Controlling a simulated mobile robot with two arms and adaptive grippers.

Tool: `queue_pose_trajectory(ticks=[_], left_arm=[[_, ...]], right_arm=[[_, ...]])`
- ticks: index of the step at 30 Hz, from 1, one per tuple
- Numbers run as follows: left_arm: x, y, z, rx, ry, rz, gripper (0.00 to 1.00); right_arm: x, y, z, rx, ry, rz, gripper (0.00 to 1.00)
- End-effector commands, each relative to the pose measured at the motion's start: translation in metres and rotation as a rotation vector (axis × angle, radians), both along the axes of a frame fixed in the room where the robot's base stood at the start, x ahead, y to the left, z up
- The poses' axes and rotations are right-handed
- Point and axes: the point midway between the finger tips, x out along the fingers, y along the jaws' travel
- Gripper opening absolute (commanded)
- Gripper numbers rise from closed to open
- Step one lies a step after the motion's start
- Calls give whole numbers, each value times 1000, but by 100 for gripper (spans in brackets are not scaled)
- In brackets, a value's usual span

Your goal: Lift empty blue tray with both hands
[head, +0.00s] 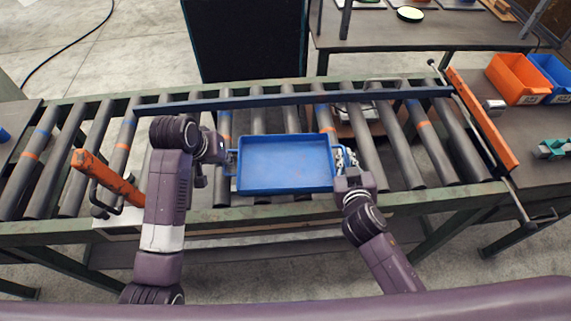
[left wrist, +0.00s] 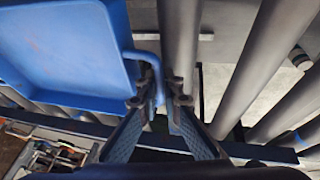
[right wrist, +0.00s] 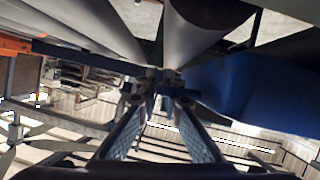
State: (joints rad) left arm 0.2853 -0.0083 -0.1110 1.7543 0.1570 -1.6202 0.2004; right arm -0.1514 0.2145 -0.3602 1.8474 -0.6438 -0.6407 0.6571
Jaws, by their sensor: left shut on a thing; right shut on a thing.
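The blue tray (head: 285,163) is empty and shows in the middle of the head view, over the roller conveyor. It looks about level; I cannot tell whether it touches the rollers. My left gripper (head: 229,160) is at its left end, shut on the tray's handle. In the left wrist view, the rod handle (left wrist: 150,62) of the tray runs down to the left gripper's fingertips (left wrist: 162,98). My right gripper (head: 346,158) is shut on the tray's right end. In the right wrist view, the tray (right wrist: 245,90) is beside its fingertips (right wrist: 168,86), with the handle mostly hidden.
The roller conveyor (head: 70,160) runs across, with a blue rail (head: 270,101) along its far side. An orange bar (head: 107,178) stands left and another (head: 482,118) right. Orange (head: 516,78) and blue (head: 552,73) bins sit on the right-hand table. Rollers either side are clear.

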Motion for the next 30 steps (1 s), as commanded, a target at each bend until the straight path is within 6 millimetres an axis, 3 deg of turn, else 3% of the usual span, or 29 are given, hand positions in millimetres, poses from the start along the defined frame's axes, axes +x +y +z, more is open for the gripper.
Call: queue_pose_trajectory(ticks=[14, 30], left_arm=[[1, 0, 6, 0, -2, 0, 0], [0, 0, 50, 0, -2, 0, 0]], right_arm=[[0, 0, 6, 0, -2, 0, 0], [0, 0, 50, 0, -2, 0, 0]])
